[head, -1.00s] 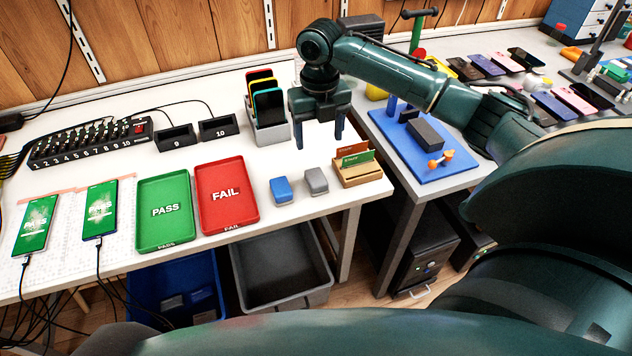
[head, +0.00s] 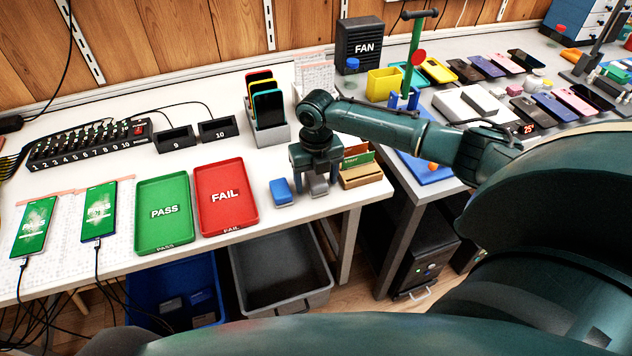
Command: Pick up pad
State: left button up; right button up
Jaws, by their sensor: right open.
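Two small pad-like blocks lie on the white table right of the red FAIL tray: a blue one (head: 281,192) and a grey one (head: 318,187). I cannot tell which one is the pad. My right gripper (head: 317,184) is open, pointing down over the grey block, with one finger on each side of it. The palm hides the block's upper part, and I cannot tell if the fingers touch it. The blue block is just left of the left finger. My left gripper is out of view.
A wooden card box (head: 361,178) stands close to the right of the gripper. The red FAIL tray (head: 226,222) and green PASS tray (head: 164,238) lie to the left. A grey phone holder (head: 271,134) stands behind. The table's front edge is near.

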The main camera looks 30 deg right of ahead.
aim_at(315, 178)
jog(key=shift+c, duration=0.5)
jog(key=c, duration=1)
jog(key=shift+o, duration=0.2)
notch_tip(315, 178, up, 10)
jog(key=shift+r, duration=0.1)
jog(key=o, duration=0.4)
jog(key=shift+a+p, duration=0.1)
jog(key=shift+p, duration=0.2)
jog(key=c, duration=0.3)
